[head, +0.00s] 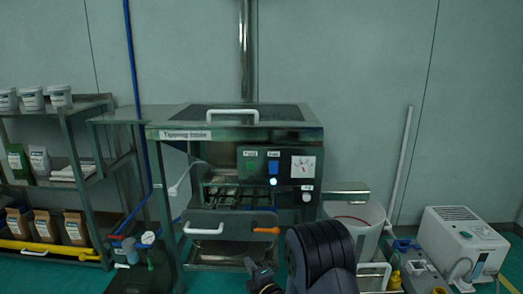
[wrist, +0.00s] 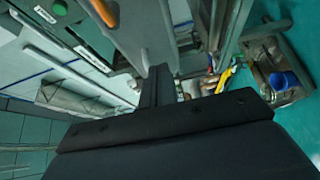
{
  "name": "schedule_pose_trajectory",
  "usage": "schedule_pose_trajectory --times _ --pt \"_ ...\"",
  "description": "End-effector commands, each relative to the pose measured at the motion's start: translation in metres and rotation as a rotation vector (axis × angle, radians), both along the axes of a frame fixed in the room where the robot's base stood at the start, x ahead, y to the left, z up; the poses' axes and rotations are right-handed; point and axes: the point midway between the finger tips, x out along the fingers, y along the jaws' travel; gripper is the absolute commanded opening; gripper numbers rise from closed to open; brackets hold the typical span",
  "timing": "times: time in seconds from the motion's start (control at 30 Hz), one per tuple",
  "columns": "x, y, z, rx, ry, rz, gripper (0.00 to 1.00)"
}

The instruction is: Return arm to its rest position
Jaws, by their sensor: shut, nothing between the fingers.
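My arm (head: 322,258) rises at the bottom middle of the head view, in front of the sieve machine (head: 170,165). My gripper (wrist: 157,75) shows in the wrist view as a narrow dark shape pointing away from the wrist; its fingers are together with nothing between them. The machine has a white top handle (head: 232,115), a control panel (head: 280,163) with green and blue buttons and a dial, and a lit spot below the blue button. A lower drawer has a white handle (head: 203,229) and an orange handle (head: 265,231).
A shelf (head: 75,192) with white tubs and bags stands at left. A white bucket (head: 352,225), a white box-shaped unit (head: 463,243) and small bottles stand at right. In the wrist view, a blue cup (wrist: 283,81) lies at right, and machine parts are close around my gripper.

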Motion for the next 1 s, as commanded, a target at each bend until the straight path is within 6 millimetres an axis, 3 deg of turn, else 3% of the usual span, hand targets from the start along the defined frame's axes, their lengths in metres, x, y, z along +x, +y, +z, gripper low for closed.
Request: schedule_pose_trajectory --times 0.2,0.67,1.0 --pt "-0.012 -0.007 0.001 -0.001 0.000 0.000 0.00" --pt "-0.011 -0.010 0.003 0.004 0.009 -0.008 0.00" --pt "-0.004 -0.042 0.020 0.027 0.044 -0.080 0.00"
